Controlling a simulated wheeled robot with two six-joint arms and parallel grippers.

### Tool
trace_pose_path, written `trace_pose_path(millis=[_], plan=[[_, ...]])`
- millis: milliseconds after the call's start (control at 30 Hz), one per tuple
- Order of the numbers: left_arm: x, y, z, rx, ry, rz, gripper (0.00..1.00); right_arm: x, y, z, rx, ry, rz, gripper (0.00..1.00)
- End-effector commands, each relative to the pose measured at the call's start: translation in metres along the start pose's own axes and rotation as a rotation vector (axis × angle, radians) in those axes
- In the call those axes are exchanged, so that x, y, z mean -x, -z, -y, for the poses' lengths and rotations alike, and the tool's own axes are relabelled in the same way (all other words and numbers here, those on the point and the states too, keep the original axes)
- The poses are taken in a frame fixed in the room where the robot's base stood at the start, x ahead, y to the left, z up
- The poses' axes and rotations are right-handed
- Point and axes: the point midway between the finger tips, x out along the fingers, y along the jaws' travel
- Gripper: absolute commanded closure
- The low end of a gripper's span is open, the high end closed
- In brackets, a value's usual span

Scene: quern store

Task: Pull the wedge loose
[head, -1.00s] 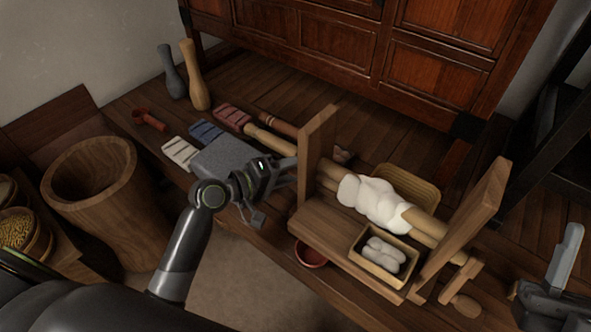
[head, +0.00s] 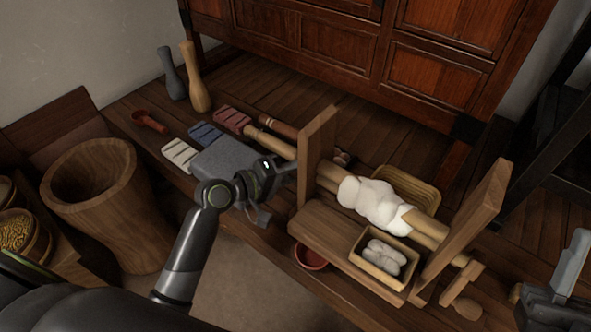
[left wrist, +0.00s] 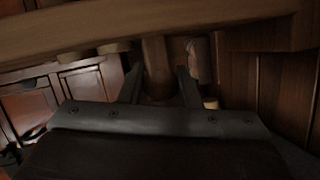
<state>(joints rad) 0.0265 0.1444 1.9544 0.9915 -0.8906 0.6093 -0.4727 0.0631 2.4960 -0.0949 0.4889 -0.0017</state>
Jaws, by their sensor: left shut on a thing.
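A wooden roller frame, like a cotton gin, stands on the floorboards with a left post (head: 316,150), a right post (head: 478,225) and two rollers between them. My left gripper (head: 290,178) is at the outer side of the left post, low down. In the left wrist view its two fingers (left wrist: 160,85) stand on either side of a brown wooden piece (left wrist: 156,66), which looks like the wedge. They are shut on it. In the head view the wedge is hidden by the gripper and post. My right gripper (head: 560,278) is at the right edge, empty, jaw state unclear.
White cotton (head: 372,200) lies over the rollers. A crank handle (head: 466,305) sticks out at right. A grey stone block (head: 228,160) lies behind my left arm.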

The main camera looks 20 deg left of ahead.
Motion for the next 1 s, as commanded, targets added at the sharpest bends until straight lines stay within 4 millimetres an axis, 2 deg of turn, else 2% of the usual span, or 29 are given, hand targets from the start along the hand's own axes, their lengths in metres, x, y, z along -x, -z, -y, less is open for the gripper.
trace_pose_path(millis=[133,433,767,800,933,1000], plan=[[0.001,0.003,0.002,-0.002,0.003,0.001,1.0,0.0,0.0,0.0,-0.001,0.0,0.002,0.64],[0.011,0.029,0.009,-0.005,0.004,0.001,1.0,0.0,-0.013,-0.002,-0.013,-0.006,0.075,0.64],[0.012,0.033,0.009,-0.007,0.003,-0.005,1.0,0.004,-0.017,-0.002,-0.012,-0.005,0.101,0.64],[0.012,0.033,0.009,-0.007,0.003,-0.006,0.67,0.004,-0.017,-0.002,-0.012,-0.005,0.1,0.64],[0.012,0.032,0.009,-0.005,0.002,-0.004,0.5,0.003,-0.016,-0.002,-0.012,-0.005,0.095,0.64],[0.012,0.032,0.009,-0.004,0.002,-0.003,0.49,0.003,-0.016,-0.002,-0.012,-0.005,0.093,0.64]])
